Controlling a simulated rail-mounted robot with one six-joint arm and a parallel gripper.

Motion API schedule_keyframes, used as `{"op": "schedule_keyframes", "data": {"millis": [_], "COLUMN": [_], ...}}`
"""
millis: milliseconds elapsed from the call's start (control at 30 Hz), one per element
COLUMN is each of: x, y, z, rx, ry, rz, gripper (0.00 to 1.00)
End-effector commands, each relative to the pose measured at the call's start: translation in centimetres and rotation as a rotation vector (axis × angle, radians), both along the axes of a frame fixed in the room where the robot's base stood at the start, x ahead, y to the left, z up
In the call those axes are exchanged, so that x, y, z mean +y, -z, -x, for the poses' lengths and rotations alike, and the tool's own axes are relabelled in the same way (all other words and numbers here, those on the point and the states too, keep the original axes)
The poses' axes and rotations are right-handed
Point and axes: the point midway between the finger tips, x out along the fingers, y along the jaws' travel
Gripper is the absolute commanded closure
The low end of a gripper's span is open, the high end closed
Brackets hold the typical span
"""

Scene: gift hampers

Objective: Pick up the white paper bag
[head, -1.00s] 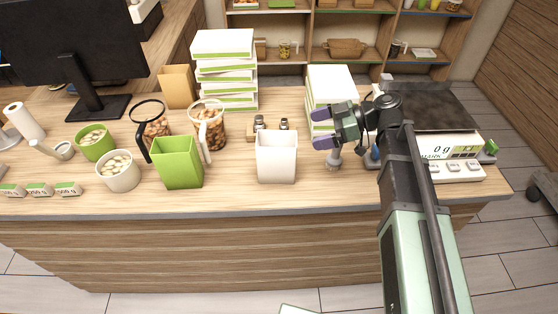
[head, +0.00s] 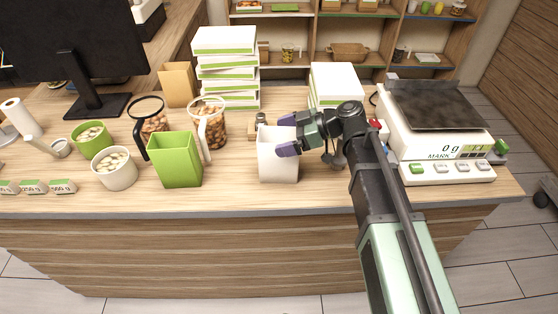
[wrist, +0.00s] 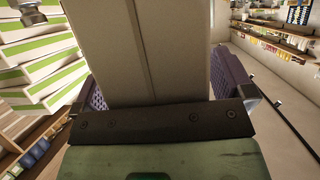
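The white paper bag (head: 278,168) stands upright on the counter, right of the green bag, in the head view. My gripper (head: 284,135) reaches it from the right, near its top. One purple finger is in front of the bag and the other is at its far side. In the wrist view the bag's side (wrist: 150,50), with a vertical seam, fills the space between the two fingers. The fingers stand wide apart, and I see no clear squeeze on the bag.
A green bag (head: 177,160) stands close to the left. White box stacks (head: 225,72) stand behind. A scale (head: 440,150) is on the right. The counter's front edge is just before the bag.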

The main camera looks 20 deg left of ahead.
Motion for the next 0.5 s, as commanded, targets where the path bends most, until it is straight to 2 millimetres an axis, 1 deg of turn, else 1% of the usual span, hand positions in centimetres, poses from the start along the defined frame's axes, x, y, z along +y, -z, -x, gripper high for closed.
{"op": "schedule_keyframes", "data": {"millis": [33, 400, 467, 500], "x": [0.0, -0.03, -0.03, -0.03], "y": [-0.02, -0.02, -0.02, -0.04], "z": [0.0, -0.01, 0.0, 0.0], "rx": [0.0, 0.0, 0.0, 0.0], "ry": [0.0, 0.0, 0.0, 0.0], "rz": [0.0, 0.0, 0.0, 0.0], "gripper": [0.08, 0.64, 0.74, 0.76]}}
